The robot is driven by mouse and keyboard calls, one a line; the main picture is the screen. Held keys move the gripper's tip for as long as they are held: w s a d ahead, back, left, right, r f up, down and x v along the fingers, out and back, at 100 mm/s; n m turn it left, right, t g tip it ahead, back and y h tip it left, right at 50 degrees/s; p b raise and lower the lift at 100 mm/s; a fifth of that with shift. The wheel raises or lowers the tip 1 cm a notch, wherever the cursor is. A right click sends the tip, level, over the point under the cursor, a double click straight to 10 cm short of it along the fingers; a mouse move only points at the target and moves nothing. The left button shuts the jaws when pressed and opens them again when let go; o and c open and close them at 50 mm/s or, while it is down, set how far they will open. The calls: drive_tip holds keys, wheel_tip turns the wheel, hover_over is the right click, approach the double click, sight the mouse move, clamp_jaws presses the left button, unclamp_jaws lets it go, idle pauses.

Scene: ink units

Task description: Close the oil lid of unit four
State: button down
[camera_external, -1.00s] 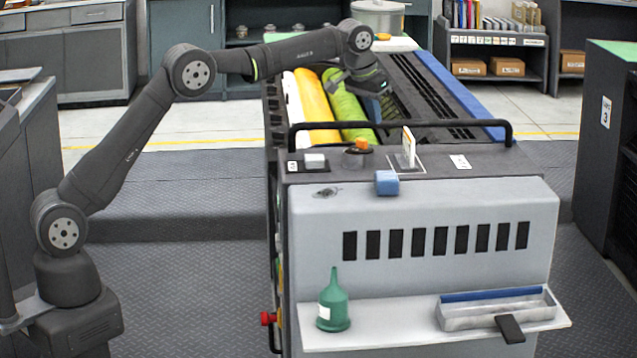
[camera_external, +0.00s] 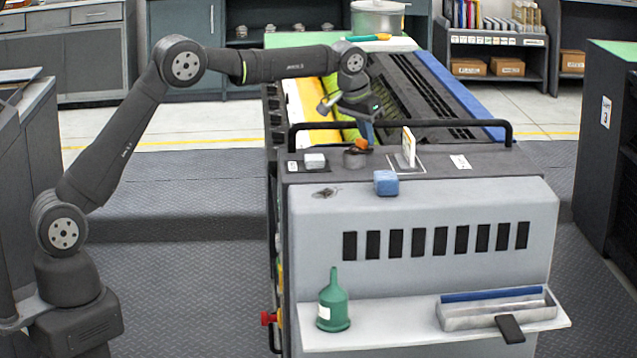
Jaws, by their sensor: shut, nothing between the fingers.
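The grey press unit (camera_external: 425,215) stands in the middle of the external view. On its near top ledge is a small dark round oil port (camera_external: 354,159) with an orange lid piece (camera_external: 361,145) at its upper rim. It is too small to tell how far the lid is tilted. My gripper (camera_external: 368,137) points down directly behind and above the orange lid. Its bluish fingers look shut and hold nothing. The fingertips are partly hidden by the lid, and I cannot tell whether they touch it.
A black rail (camera_external: 455,124) runs across the unit's top near the lid. A pale block (camera_external: 315,160), an upright white card (camera_external: 408,147) and a blue block (camera_external: 386,183) stand close by. A green oil bottle (camera_external: 333,305) and a tray (camera_external: 497,307) sit on the front shelf.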

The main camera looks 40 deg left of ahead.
drive_tip(key=shift+s+m, duration=0.15)
drive_tip(key=shift+m, duration=0.45)
drive_tip(key=m, duration=0.1)
drive_tip(key=s+m+h, duration=0.1)
drive_tip(key=m, duration=0.3)
drive_tip(key=shift+s+g+h, duration=0.3)
drive_tip(key=shift+g+h, duration=0.1)
drive_tip(key=shift+s+a, duration=0.1)
drive_tip(key=shift+s, duration=0.15)
idle(0.3)
idle(0.4)
drive_tip(key=shift+w+a, duration=0.2)
drive_tip(key=shift+w, duration=0.6)
drive_tip(key=shift+w+d, duration=1.45)
drive_tip(key=shift+d, duration=0.05)
drive_tip(key=v, duration=1)
drive_tip(key=shift+a, duration=0.2)
